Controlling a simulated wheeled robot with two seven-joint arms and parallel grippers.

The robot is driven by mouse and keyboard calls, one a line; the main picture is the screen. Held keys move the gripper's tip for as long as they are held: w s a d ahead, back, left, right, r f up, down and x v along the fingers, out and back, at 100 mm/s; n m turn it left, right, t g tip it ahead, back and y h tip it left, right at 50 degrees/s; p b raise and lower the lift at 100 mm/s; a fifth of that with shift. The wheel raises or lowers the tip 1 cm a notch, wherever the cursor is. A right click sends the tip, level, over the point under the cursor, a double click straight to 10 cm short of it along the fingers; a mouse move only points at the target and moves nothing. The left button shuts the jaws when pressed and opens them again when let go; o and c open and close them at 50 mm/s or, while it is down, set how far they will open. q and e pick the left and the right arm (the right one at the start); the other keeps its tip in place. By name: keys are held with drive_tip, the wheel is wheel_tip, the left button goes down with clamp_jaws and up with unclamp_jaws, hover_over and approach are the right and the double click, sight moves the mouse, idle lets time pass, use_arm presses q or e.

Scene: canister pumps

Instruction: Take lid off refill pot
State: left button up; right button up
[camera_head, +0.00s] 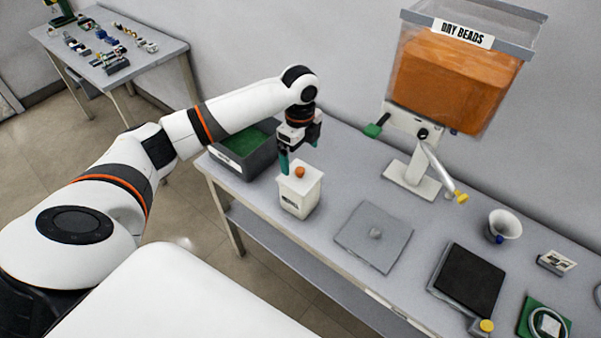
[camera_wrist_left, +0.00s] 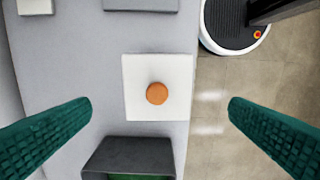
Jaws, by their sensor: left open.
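The refill pot (camera_head: 298,200) is a white square pot with a dark label, standing near the table's front edge. Its white lid (camera_head: 307,178) has an orange knob (camera_head: 300,172) and sits on top of the pot. In the left wrist view the lid (camera_wrist_left: 136,100) and its round orange knob (camera_wrist_left: 157,94) show from above, between the fingers. My left gripper (camera_head: 300,160) has green fingers and is just above the lid. It is open and empty in the left wrist view (camera_wrist_left: 160,118), its fingers wide apart. My right gripper is not in view.
A dark bin with a green inside (camera_head: 262,165) stands left of the pot. A grey plate (camera_head: 350,238) lies to the right. The bead dispenser (camera_head: 450,80) on its white stand is behind. A funnel (camera_head: 505,224) and black pad (camera_head: 452,285) are farther right.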

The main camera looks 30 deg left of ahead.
sight(300, 170)
use_arm(q)
wheel_tip(300, 170, down, 2)
drive_tip(key=shift+f+p, duration=0.55)
drive_tip(key=shift+f, duration=0.05)
wheel_tip(300, 170, down, 4)
drive_tip(key=shift+w+a+r+p, duration=0.1)
drive_tip(key=shift+w+r+p, duration=0.1)
drive_tip(key=shift+p, duration=0.4)
drive_tip(key=shift+f, duration=0.4)
drive_tip(key=shift+c, duration=0.3)
